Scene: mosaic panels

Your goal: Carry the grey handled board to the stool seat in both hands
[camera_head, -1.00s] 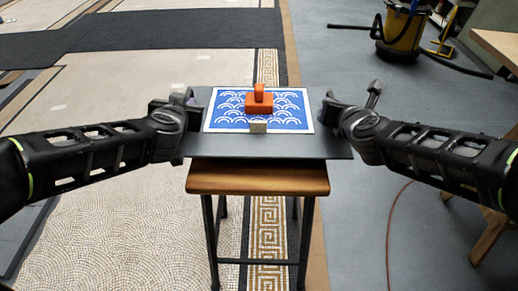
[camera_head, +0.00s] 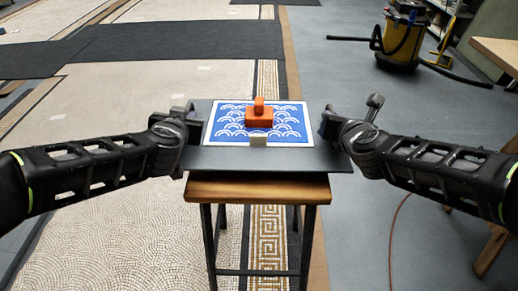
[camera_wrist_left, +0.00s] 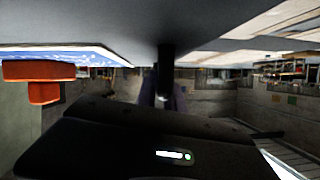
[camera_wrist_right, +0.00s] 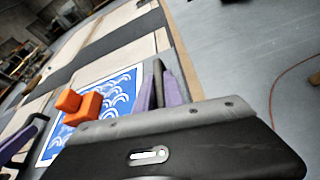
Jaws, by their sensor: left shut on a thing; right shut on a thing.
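The dark grey board (camera_head: 195,160) is held level between my two grippers, above the wooden stool seat (camera_head: 258,190). It hides the seat's far part; I cannot tell whether they touch. In the right wrist view, the orange block (camera_wrist_right: 85,107) and patterned panel (camera_wrist_right: 122,92) show beside purple finger parts.
The stool's dark legs (camera_head: 208,245) stand near a patterned mosaic border (camera_head: 268,235). A yellow vacuum (camera_head: 400,45) with a black hose stands at the back right. A wooden table edge (camera_head: 500,50) is at the right. A thin orange cable (camera_head: 393,230) lies on the grey floor.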

